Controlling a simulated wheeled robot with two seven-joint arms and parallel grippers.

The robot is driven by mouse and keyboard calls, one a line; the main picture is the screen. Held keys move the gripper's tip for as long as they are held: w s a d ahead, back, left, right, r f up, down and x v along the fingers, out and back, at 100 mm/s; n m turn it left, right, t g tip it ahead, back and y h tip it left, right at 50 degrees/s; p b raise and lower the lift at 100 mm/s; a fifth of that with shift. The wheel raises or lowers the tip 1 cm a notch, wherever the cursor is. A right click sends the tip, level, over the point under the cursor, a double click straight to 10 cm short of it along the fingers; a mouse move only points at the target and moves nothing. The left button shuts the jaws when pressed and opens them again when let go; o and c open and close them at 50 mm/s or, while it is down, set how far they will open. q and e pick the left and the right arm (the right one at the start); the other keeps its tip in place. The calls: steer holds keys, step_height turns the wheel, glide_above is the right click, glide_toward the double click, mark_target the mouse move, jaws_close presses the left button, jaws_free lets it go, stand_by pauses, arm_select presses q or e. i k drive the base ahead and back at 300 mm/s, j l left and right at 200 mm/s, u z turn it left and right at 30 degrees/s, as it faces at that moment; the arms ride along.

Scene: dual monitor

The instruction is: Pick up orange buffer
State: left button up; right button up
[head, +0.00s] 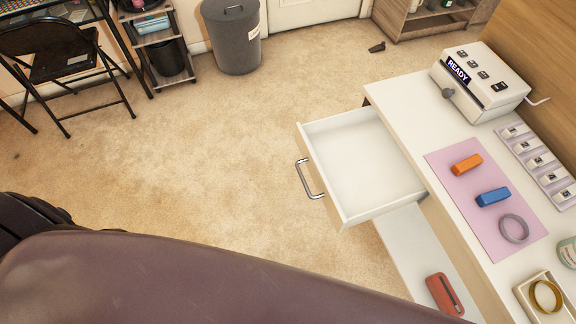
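The orange buffer (467,164) is a small orange block lying on a pink mat (443,168) on the white desk at the right. A blue block (493,196) and a grey ring (514,229) lie on the same mat, nearer to me than the orange block. A dark, smooth, blurred shape fills the bottom left of the view and looks like part of my own body. Neither of my grippers shows in the head view. Nothing touches the orange buffer.
An empty white drawer (355,164) stands open, jutting left from the desk. A white box reading READY (482,78) and a rack (540,165) stand behind the mat. A tray with a gold ring (545,295) is front right. A red object (444,294) lies on a lower shelf.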

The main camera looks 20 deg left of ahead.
mark_target(460, 168)
steer(key=u, duration=0.2)
steer(key=z, duration=1.15)
steer(key=j+z, duration=0.25)
steer(key=j, duration=0.2)
steer(key=k+j+z, duration=0.2)
steer(key=j, duration=0.25)
steer(key=i, duration=0.05)
